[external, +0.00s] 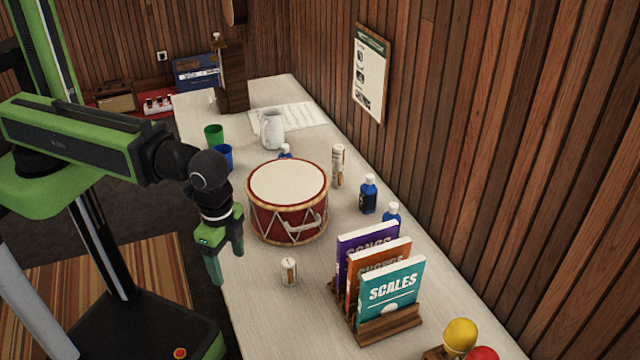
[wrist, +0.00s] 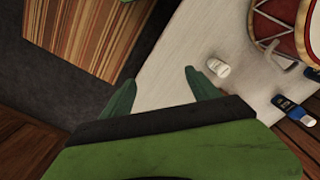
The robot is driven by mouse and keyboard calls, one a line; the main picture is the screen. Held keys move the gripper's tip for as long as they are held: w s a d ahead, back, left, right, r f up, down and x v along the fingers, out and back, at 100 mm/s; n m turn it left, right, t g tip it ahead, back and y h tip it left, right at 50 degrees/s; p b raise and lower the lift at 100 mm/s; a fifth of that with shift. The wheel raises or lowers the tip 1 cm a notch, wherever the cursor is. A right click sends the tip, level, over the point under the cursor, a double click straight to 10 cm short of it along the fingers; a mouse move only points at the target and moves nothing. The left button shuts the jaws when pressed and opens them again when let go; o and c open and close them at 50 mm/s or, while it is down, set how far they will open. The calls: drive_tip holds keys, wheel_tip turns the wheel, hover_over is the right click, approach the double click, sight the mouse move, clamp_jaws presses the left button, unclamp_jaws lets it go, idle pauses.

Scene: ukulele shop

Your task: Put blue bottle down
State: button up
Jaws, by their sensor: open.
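My gripper (external: 227,260) is open and empty, pointing down near the table's left edge, left of the drum. In the wrist view the two green fingers (wrist: 158,82) are spread, with nothing between them. A blue bottle (external: 369,196) with a white cap stands on the table right of the drum. A second blue bottle (external: 391,214) stands just in front of it, partly hidden by the books. A third blue bottle (external: 285,152) is mostly hidden behind the drum. Two blue bottles show at the right of the wrist view, one near the lower right (wrist: 290,108).
A red drum (external: 288,205) stands mid-table, with a small white can (external: 289,271) in front. A book rack (external: 390,324) is at the near right. Blue (external: 223,157) and green cups (external: 213,136) and a white pitcher (external: 272,130) stand farther back. The near-left tabletop is clear.

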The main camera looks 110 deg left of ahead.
drive_tip(key=shift+d, duration=0.2)
drive_tip(key=shift+c, duration=0.4)
drive_tip(key=shift+a, duration=0.1)
drive_tip(key=c, duration=0.4)
drive_tip(key=shift+o, duration=0.2)
